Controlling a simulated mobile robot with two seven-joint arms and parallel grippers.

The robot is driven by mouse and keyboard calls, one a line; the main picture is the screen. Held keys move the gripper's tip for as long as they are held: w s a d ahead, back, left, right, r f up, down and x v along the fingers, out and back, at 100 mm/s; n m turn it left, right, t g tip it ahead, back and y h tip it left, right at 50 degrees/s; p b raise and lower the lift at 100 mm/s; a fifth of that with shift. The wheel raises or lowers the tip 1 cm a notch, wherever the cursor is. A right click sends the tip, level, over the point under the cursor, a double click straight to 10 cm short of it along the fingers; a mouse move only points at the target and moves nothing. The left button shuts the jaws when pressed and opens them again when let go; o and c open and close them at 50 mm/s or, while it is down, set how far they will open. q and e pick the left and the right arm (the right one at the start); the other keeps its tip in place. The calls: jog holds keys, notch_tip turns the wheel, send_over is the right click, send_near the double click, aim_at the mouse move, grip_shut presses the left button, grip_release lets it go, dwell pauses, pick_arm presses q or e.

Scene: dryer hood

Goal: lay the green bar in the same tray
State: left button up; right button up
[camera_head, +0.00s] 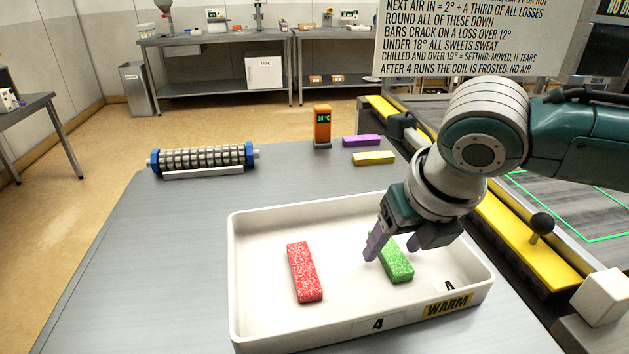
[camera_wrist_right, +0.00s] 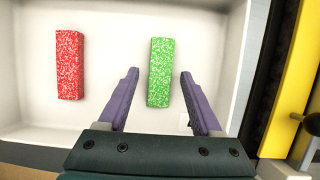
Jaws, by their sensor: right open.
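The green bar (camera_head: 397,263) lies flat in the right part of the white tray (camera_head: 247,326), which has labels reading 4 and WARM. A red bar (camera_head: 304,272) lies in the same tray to its left, apart from it. My right gripper (camera_head: 392,250) is over the green bar, its purple fingers apart. In the right wrist view the green bar (camera_wrist_right: 160,72) shows between and just beyond the fingertips (camera_wrist_right: 159,73), with the red bar (camera_wrist_right: 70,65) to the left. I cannot tell if a finger touches the green bar. My left gripper is not in view.
A purple bar (camera_head: 361,140) and a yellow bar (camera_head: 373,158) lie on the grey table behind the tray, near an orange meter (camera_head: 322,125). A blue-ended roller (camera_head: 203,160) lies at the back left. A yellow-edged conveyor (camera_head: 520,238) runs along the right. The table's left front is clear.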

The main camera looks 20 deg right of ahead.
jog(key=d+p+v, duration=0.1)
jog(key=p+v, duration=0.1)
jog(key=v, duration=1)
jog(key=s+a+f+m, duration=0.1)
jog(key=s+a+m, duration=0.2)
jog(key=m, duration=0.5)
jog(key=s+a+f+m+y, duration=0.1)
jog(key=s+a+f+m, duration=0.1)
jog(key=m, duration=0.6)
jog(key=s+a+f+m+y, duration=0.1)
jog(key=s+a+f+m, duration=0.1)
jog(key=s+a+m, duration=0.2)
jog(key=shift+s+f+m, duration=0.15)
jog(key=shift+s+m, duration=0.35)
jog(key=shift+m, duration=0.55)
jog(key=shift+s+f+m, duration=0.1)
jog(key=shift+s+m, duration=0.35)
jog(key=shift+m, duration=0.6)
jog(key=s+d+f+m+g+h, duration=0.1)
jog(key=s+d+m, duration=0.2)
jog(key=m, duration=0.5)
jog(key=shift+s+d+f, duration=0.15)
jog(key=shift+s+f, duration=0.1)
jog(key=shift+s, duration=0.65)
